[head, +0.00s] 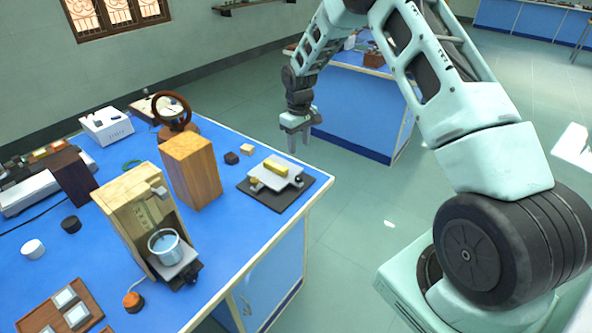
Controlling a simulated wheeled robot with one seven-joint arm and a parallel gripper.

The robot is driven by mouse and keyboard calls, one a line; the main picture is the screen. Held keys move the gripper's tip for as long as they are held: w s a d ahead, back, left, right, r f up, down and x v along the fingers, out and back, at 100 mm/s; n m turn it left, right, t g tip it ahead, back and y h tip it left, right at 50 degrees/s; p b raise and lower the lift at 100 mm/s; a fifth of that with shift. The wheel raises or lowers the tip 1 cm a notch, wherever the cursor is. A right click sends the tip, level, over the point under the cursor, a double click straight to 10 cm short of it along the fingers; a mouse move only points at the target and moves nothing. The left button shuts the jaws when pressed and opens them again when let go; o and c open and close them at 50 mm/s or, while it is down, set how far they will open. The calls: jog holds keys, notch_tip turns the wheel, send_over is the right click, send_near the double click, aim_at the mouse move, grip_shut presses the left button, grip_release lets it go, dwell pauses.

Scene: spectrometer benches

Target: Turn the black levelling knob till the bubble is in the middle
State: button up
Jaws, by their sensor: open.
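A pale levelling plate (269,178) sits on a black mat (281,202) near the right corner of the blue bench. A yellow bar (276,169), which looks like the spirit level, lies on the plate. Its bubble is too small to see. A small dark knob (299,182) shows at the plate's right side, and a brass-coloured one (254,181) at its left front. My gripper (299,149) points down, open and empty, above and beyond the plate, apart from it.
The bench's right edge (322,195) is close to the mat.

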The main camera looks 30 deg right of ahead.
aim_at(299, 177)
notch_tip(299, 177, down, 13)
jog(key=p, duration=0.3)
jog(key=shift+p, duration=0.4)
jog(key=c, duration=1)
